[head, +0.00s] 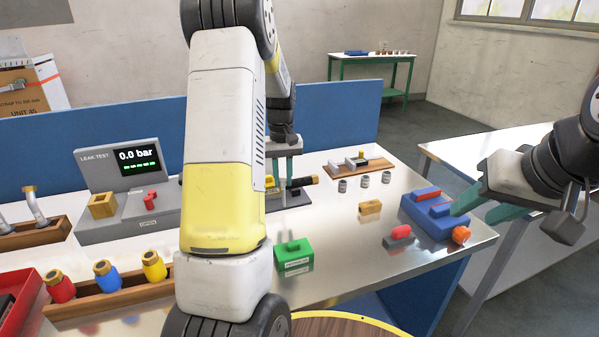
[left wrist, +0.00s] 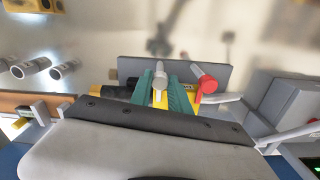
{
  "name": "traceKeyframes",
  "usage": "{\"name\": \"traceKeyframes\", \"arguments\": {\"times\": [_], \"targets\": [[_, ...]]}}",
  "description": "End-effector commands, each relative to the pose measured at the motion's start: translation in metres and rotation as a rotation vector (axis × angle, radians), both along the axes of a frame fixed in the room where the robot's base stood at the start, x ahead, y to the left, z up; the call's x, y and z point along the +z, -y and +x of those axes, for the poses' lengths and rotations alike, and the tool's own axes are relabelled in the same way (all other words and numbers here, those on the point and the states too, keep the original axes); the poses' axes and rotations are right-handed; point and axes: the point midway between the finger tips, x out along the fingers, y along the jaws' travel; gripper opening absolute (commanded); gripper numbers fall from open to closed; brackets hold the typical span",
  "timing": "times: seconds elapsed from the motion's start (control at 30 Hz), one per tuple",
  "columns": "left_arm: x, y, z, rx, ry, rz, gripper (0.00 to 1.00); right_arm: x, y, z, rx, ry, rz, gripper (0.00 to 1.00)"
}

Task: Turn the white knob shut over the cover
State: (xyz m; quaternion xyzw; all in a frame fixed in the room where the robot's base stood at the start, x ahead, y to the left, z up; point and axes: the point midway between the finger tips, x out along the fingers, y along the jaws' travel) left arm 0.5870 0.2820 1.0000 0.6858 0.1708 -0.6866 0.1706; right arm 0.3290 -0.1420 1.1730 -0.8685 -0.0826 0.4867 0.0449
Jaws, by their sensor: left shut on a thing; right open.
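The white knob (left wrist: 159,74) shows in the left wrist view as a pale round-ended handle, above a yellow part (left wrist: 160,98) of the fixture. My left gripper (left wrist: 163,92) has its green fingers on either side of the knob and is shut on it. In the head view my left gripper (head: 283,175) is partly hidden by my own arm, and the knob cannot be made out. I cannot tell which part is the cover. A red knob (left wrist: 204,80) stands just right of the fingers. My right gripper (head: 488,207) is open and empty beside a blue block.
The fixture's grey base (head: 294,200) sits on the metal bench. A blue block (head: 436,222), a green block (head: 293,256) and a brass block (head: 370,207) lie around. A leak-test console (head: 125,185) reads 0.0 bar. Bare bench shows between the blocks.

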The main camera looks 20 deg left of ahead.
Motion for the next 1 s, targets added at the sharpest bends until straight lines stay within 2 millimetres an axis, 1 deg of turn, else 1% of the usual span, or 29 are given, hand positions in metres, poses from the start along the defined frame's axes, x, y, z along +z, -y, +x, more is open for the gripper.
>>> {"name": "traceKeyframes", "arguments": {"times": [0.17, 0.2, 0.27, 0.3, 0.57, 0.67, 0.77, 1.0], "targets": [[0.002, 0.000, 0.002, 0.001, 0.006, 0.001, 0.00, 0.000, 0.000, 0.000, 0.000, 0.000, 0.000, 0.44], [0.002, 0.000, 0.002, 0.000, 0.006, 0.001, 0.28, 0.000, 0.000, 0.000, 0.000, 0.000, 0.000, 0.44], [0.002, 0.000, 0.002, 0.000, 0.006, 0.001, 0.40, 0.000, 0.000, 0.000, 0.000, 0.000, 0.000, 0.44], [0.002, 0.000, 0.001, 0.000, 0.005, 0.001, 0.44, 0.000, 0.000, 0.000, 0.000, 0.000, 0.000, 0.44], [0.001, 0.000, 0.001, -0.001, 0.002, 0.000, 0.44, 0.000, 0.000, 0.000, 0.000, 0.000, 0.000, 0.44], [0.005, 0.000, 0.001, -0.001, 0.004, 0.000, 0.44, 0.000, 0.000, 0.000, 0.000, 0.000, 0.000, 0.44], [0.018, 0.000, 0.001, -0.001, 0.005, 0.001, 0.44, 0.000, 0.000, 0.000, 0.000, 0.000, 0.000, 0.44], [0.059, 0.000, 0.002, 0.000, 0.007, 0.000, 0.44, 0.000, 0.000, 0.000, 0.000, 0.000, 0.000, 0.44]]}}
